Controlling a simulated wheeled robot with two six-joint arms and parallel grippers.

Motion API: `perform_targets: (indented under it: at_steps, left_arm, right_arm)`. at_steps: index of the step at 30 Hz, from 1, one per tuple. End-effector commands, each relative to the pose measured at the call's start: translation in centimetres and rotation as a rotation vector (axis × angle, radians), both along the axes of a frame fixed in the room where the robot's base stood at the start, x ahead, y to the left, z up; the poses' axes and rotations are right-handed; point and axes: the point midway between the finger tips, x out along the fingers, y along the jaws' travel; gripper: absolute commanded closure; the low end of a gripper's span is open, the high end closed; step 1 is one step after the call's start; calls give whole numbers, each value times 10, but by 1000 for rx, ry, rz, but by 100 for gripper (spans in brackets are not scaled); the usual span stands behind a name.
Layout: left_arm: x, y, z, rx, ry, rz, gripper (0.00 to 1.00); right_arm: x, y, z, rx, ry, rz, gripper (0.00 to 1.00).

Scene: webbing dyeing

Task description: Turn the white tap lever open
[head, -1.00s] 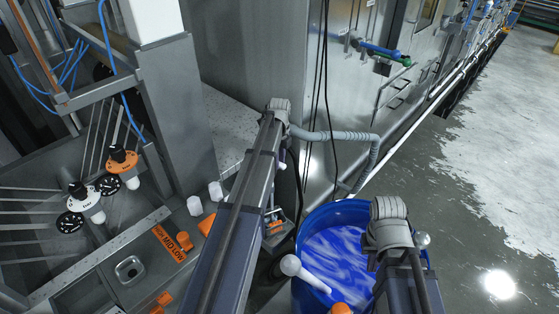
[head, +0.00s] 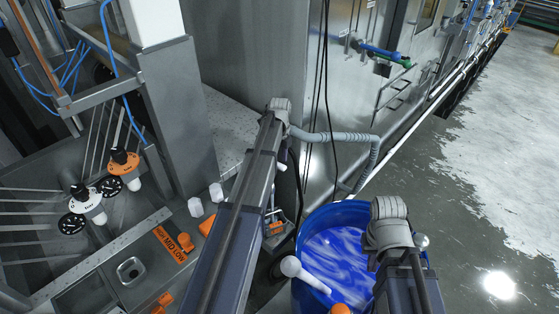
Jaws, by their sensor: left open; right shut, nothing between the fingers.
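A white lever-like piece with a round end (head: 290,266) lies across the left side of the blue barrel (head: 301,238), low in the head view. An orange piece (head: 340,309) is beside its lower end, cut by the frame edge. My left gripper (head: 280,106) is at the far end of the long dark arm, above and apart from the white piece; it is open, though its fingers are hard to make out. My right gripper (head: 388,209) is over the barrel's right side, right of the white piece, shut and empty.
A grey hose (head: 345,138) curves behind the barrel. Black cables hang before the steel wall (head: 340,85). The floor at the right is clear.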

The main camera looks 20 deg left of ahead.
Motion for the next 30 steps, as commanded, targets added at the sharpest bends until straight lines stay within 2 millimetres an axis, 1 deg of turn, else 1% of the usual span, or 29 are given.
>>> perform_targets:
  at_steps: [1, 12, 15, 19, 30]
  left_arm:
    - [0, 0, 9, 0, 0, 0, 38]
    - [0, 0, 57, 0, 0, 0, 38]
    - [0, 0, 66, 0, 0, 0, 38]
    - [0, 0, 71, 0, 0, 0, 38]
    - [0, 0, 70, 0, 0, 0, 38]
  right_arm:
    - [0, 0, 9, 0, 0, -1, 100]
    - [0, 0, 57, 1, 1, -6, 100]
    - [0, 0, 66, 1, 1, -5, 100]
    - [0, 0, 71, 0, 2, -4, 100]
    - [0, 0, 70, 0, 2, -3, 100]
